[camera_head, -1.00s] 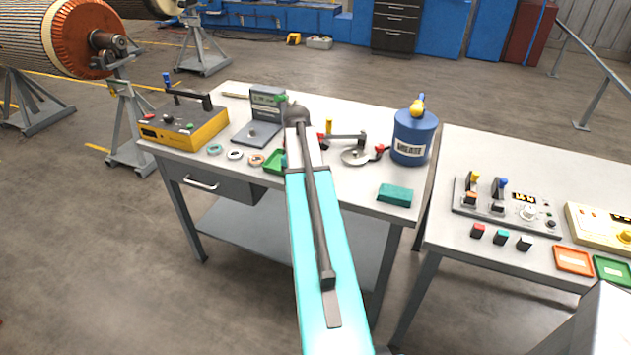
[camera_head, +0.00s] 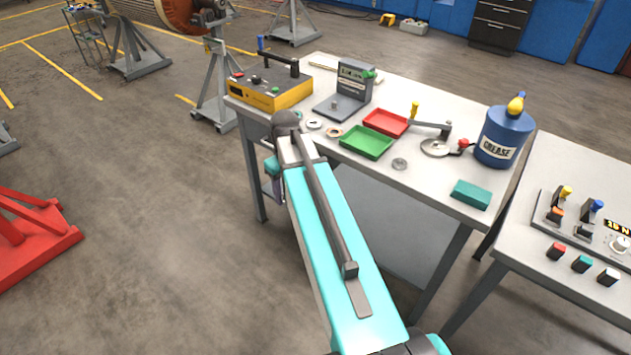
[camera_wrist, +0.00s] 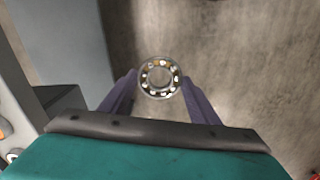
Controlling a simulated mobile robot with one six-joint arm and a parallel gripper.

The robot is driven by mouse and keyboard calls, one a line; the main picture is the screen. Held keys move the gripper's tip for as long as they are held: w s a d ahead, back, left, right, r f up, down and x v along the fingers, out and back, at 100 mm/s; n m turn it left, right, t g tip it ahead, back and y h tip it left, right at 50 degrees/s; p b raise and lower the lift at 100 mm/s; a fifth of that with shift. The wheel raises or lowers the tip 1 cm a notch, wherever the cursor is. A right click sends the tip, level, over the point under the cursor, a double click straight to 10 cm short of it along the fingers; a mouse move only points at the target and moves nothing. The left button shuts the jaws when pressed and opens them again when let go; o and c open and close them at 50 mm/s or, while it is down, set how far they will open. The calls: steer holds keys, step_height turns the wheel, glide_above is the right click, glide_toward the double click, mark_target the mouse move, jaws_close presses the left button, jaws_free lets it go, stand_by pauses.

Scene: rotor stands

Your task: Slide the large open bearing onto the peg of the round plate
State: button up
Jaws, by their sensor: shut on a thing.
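The large open bearing (camera_wrist: 160,93), a metal ring with its balls showing, sits between the purple fingers of my gripper (camera_wrist: 160,82) in the wrist view. Its open face is toward the camera, and floor lies behind it. In the head view my gripper (camera_head: 276,188) hangs just off the table's front left edge, partly hidden by my arm, and the bearing cannot be made out there. A round silver plate (camera_head: 433,149) lies on the table near the blue grease can. I cannot make out its peg clearly at this size.
The table (camera_head: 425,182) holds a green tray (camera_head: 367,142), a red tray (camera_head: 386,122), several small rings, a yellow device (camera_head: 268,93), a grey gauge stand (camera_head: 352,85), the grease can (camera_head: 504,137) and a teal block (camera_head: 471,194). A second table stands at right.

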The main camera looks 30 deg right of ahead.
steer(key=s+a+f+m+b, duration=0.1)
steer(key=a+f, duration=0.2)
steer(key=a, duration=1.5)
steer(key=shift+a, duration=0.3)
steer(key=shift+s+a, duration=0.1)
steer(key=shift+a, duration=0.05)
